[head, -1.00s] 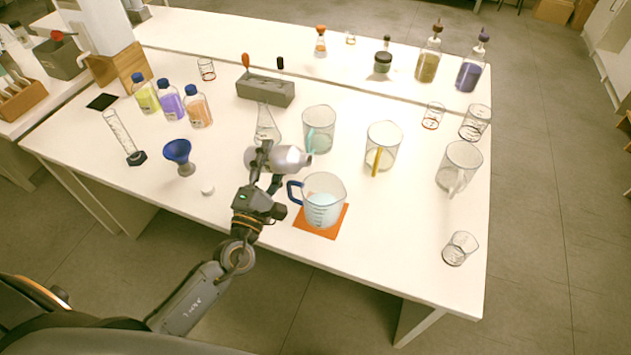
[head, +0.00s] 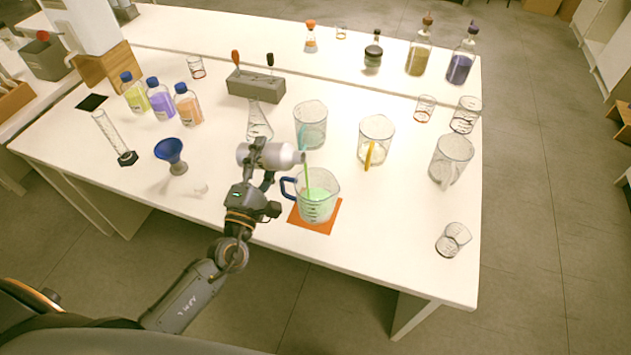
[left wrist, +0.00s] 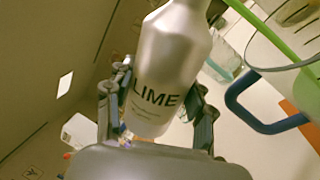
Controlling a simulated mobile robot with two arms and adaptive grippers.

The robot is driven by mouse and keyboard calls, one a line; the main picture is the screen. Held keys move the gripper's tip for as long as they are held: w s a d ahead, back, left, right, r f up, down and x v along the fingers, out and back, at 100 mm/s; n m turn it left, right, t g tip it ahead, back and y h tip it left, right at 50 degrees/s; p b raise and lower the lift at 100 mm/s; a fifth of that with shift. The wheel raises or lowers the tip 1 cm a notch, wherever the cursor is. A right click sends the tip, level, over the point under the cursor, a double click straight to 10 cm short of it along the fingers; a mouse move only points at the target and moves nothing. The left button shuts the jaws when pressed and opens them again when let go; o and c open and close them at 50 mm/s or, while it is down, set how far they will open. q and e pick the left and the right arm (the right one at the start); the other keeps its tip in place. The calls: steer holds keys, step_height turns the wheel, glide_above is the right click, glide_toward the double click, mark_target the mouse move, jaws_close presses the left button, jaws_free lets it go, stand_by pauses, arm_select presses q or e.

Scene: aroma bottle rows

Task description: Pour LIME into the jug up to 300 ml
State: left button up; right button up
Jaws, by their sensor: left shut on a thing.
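My left gripper (head: 259,174) is shut on a silver bottle (head: 265,155). In the left wrist view the bottle (left wrist: 165,70) reads LIME. It lies about level above the table, its mouth at the right over the jug. A green stream (head: 307,178) runs from the mouth into the jug. The clear jug with the blue handle (head: 330,189) stands on an orange mat (head: 329,220) and holds pale green liquid. Its marks are too small to read. In the left wrist view the blue handle (left wrist: 245,110) is close to the right of my gripper. My right gripper is not in view.
A blue funnel (head: 170,152) stands to the left, with a small white cap (head: 201,189) nearby. A conical flask (head: 259,122) and a teal-handled jug (head: 311,126) stand behind. A yellow-handled jug (head: 376,139) is to the right. The front right tabletop is mostly clear.

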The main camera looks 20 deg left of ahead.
arm_select(q)
steer(key=shift+d+m+h, duration=0.3)
steer(key=shift+d+m, duration=0.15)
steer(key=shift+m, duration=0.55)
stand_by(2.1)
steer(key=shift+m+p, duration=0.3)
steer(key=shift+m, duration=0.1)
stand_by(4.5)
